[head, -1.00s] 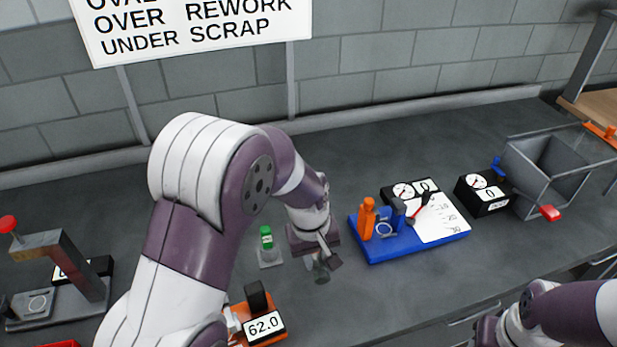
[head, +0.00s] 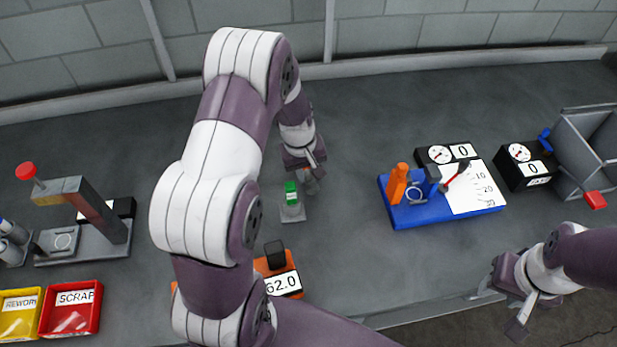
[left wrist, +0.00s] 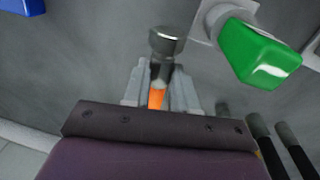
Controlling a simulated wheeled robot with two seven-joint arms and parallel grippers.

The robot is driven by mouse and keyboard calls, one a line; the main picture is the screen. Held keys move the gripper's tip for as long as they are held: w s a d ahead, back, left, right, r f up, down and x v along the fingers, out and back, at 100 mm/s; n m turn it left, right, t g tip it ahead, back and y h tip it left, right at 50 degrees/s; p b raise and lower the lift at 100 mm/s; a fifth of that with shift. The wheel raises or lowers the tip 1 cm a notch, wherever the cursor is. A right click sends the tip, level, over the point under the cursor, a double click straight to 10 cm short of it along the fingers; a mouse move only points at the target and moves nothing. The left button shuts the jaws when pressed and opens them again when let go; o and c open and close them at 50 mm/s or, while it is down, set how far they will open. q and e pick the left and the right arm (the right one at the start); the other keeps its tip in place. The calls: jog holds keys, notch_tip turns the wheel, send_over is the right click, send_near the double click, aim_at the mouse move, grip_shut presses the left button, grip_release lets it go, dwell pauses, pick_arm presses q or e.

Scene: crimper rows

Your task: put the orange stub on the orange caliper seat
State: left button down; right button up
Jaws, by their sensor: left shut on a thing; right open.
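My left gripper (head: 312,176) is shut on the orange stub (left wrist: 156,97). In the left wrist view the stub shows an orange part between the fingers and a round grey metal end beyond them. In the head view the gripper hides most of the stub. The gripper is just right of and behind the green-topped block. The orange caliper (head: 284,284) shows a 62.0 display and a black block on top. My left arm covers its left part, and I cannot make out its seat. My right gripper (head: 522,320) is open and empty at the lower right.
The green-topped block (head: 291,193) stands on a grey plate. A blue fixture (head: 436,210) with an orange post is to the right, with dial gauges (head: 519,152) behind. A grey bin (head: 583,150), a press stand (head: 85,215), and yellow and red trays (head: 72,310) flank the table.

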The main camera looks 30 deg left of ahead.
aim_at(306, 175)
pick_arm(q)
notch_tip(306, 175, down, 4)
jog(key=shift+d+r, duration=0.1)
jog(key=shift+r, duration=0.05)
jog(key=c, duration=0.9)
grip_release()
